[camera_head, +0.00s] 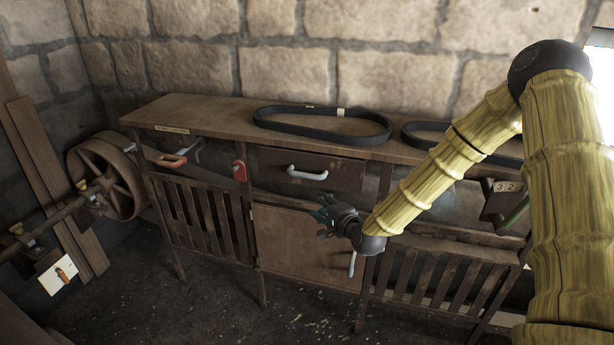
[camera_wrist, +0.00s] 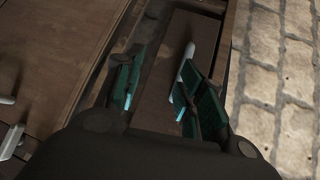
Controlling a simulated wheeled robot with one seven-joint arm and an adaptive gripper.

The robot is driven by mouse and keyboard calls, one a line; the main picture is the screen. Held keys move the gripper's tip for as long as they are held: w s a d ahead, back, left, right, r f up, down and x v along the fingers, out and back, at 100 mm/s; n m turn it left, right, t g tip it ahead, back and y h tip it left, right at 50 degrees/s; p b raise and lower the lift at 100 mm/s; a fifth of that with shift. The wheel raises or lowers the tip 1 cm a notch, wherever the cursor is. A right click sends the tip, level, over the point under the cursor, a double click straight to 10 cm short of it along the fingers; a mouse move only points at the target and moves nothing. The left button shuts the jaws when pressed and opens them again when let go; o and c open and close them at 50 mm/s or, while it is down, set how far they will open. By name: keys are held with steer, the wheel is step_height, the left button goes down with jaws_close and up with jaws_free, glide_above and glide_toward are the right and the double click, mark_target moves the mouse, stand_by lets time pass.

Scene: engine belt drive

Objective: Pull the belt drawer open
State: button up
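A wooden drawer front (camera_head: 340,172) with a pale bar handle (camera_head: 307,173) sits under the bench top in the middle of the bench, and it looks shut. My gripper (camera_head: 325,215) is in front of the bench, a little below and right of that handle. In the wrist view the teal fingers of my gripper (camera_wrist: 158,92) are spread apart with nothing held between them. A pale handle (camera_wrist: 187,62) on a wooden panel (camera_wrist: 160,85) shows beyond them, nearer the right finger, which covers part of it. I cannot tell whether they touch.
Black belts (camera_head: 322,125) lie on the bench top (camera_head: 215,113). A red latch (camera_head: 239,171) is left of the drawer, and a red handle (camera_head: 172,161) is further left. A cupboard door (camera_head: 305,245) is below. A large wheel (camera_head: 105,178) stands at the left.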

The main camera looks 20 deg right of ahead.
mark_target(306, 177)
step_height(306, 177, up, 4)
steer(key=w+d+m+t, duration=0.1)
steer(key=w+d, duration=0.1)
steer(key=w, duration=0.1)
steer(key=p+x, duration=0.1)
steer(key=x, duration=0.4)
steer(key=p+x, duration=0.2)
steer(key=x, duration=0.3)
steer(key=shift+a, duration=0.2)
jaws_close()
